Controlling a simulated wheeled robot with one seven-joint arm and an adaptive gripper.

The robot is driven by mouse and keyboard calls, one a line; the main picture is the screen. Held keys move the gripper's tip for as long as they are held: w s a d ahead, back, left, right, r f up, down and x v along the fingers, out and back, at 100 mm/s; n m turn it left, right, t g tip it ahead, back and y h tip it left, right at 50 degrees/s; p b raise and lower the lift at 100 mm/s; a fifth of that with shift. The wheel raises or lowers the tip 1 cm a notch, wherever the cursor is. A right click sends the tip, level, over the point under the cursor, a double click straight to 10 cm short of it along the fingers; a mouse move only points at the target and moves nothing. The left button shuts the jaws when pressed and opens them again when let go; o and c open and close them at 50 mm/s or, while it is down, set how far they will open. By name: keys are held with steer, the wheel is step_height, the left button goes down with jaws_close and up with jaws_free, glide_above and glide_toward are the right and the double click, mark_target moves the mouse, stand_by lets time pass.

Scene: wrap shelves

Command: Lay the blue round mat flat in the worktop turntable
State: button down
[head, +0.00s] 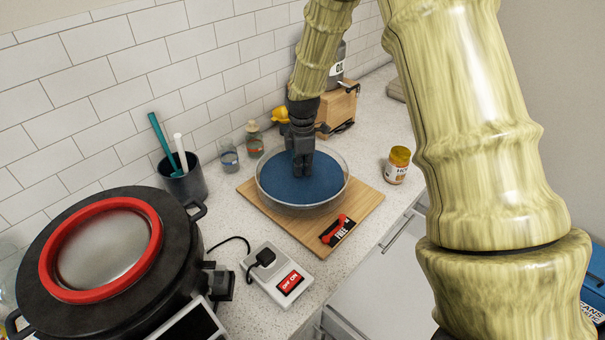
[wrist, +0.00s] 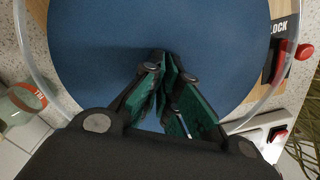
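The blue round mat (head: 318,188) appears as a level disc inside the clear-rimmed round turntable (head: 300,210) on the worktop. It fills most of the wrist view (wrist: 90,55), with the clear rim (wrist: 38,70) around it. I cannot tell whether its whole underside touches the turntable floor. My gripper (head: 302,174) points down into the turntable, its fingertips over or at the mat, left of its middle. In the wrist view, its green-padded fingers (wrist: 168,66) are close together. Whether mat material is between them is not clear. The mat under the fingers is partly hidden.
The turntable stands on a wooden board (head: 366,205) with a red-and-black labelled item (head: 338,230). A switch box (head: 278,275) is in front and a black pot (head: 120,250) at left. Jars (head: 254,140) and a wooden box (head: 338,105) are behind; a yellow-lidded jar (head: 397,165) is right.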

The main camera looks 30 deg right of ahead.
steer(key=f, duration=0.1)
steer(key=f+p, duration=0.1)
steer(key=f, duration=0.1)
steer(key=shift+w+f, duration=0.2)
steer(key=shift+f, duration=0.05)
steer(key=shift+s+r, duration=0.15)
steer(key=c, duration=1.6)
jaws_free()
steer(key=shift+f, duration=0.2)
steer(key=shift+c, duration=0.2)
steer(key=shift+r, duration=0.2)
step_height(320, 180, up, 12)
steer(key=b, duration=0.4)
